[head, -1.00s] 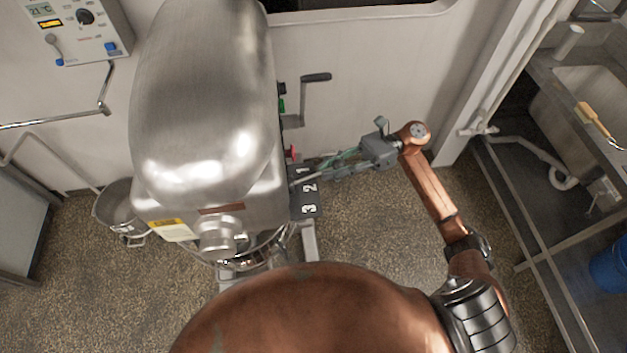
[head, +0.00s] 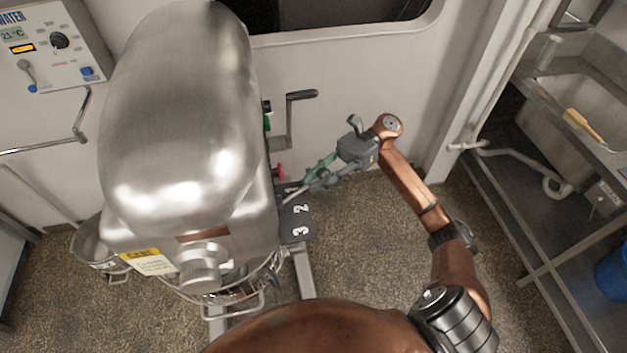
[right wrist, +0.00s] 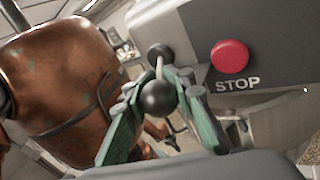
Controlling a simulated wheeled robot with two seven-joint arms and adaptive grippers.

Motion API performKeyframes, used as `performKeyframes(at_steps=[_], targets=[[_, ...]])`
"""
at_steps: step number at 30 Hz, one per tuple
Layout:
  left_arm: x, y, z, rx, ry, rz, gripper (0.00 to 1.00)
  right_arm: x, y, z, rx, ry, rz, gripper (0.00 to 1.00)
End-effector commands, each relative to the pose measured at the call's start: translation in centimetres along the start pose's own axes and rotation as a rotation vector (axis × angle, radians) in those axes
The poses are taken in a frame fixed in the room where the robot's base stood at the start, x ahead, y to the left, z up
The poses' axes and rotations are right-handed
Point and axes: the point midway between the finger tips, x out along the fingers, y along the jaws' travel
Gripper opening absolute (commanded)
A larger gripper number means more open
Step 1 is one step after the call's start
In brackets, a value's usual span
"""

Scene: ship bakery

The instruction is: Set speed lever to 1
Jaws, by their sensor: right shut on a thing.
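The speed lever (head: 293,196) is a thin pale rod on the right side of the big steel mixer (head: 185,115). Its round black knob (right wrist: 158,98) shows between the green fingers in the right wrist view. My right gripper (head: 308,184) is shut on the lever, beside the dark number plate (head: 297,222). The 2 and 3 on the plate are plain to see. The gripper and lever cover the spot above the 2, so the 1 is hidden. My left gripper is out of view.
A red STOP button (right wrist: 230,57) sits close to the fingers on the mixer's side. A black crank handle (head: 290,112) stands above it. A water panel (head: 45,45) is at top left, and a sink (head: 580,115) is at right.

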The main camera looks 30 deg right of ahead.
Motion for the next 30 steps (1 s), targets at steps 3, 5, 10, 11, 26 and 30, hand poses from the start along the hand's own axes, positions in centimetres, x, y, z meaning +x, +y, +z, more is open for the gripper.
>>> performKeyframes(at_steps=[3,5,10,11,26,30], targets=[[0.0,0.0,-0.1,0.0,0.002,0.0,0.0,0.0,-0.1,0.1,-0.001,-0.001,-0.004,0.21],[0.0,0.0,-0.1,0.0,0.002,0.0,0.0,0.0,-0.1,0.1,-0.001,-0.001,-0.004,0.26],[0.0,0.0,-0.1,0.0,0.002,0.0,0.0,0.0,-0.1,0.1,-0.001,-0.001,-0.003,0.37],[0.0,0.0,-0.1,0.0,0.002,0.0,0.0,0.0,-0.1,0.1,-0.001,-0.001,-0.003,0.39],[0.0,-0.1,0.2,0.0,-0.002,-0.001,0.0,-1.9,-0.1,0.1,0.001,-0.001,-0.006,0.42],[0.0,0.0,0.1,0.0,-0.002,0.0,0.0,-4.7,-0.2,0.1,0.001,-0.001,-0.007,0.42]])
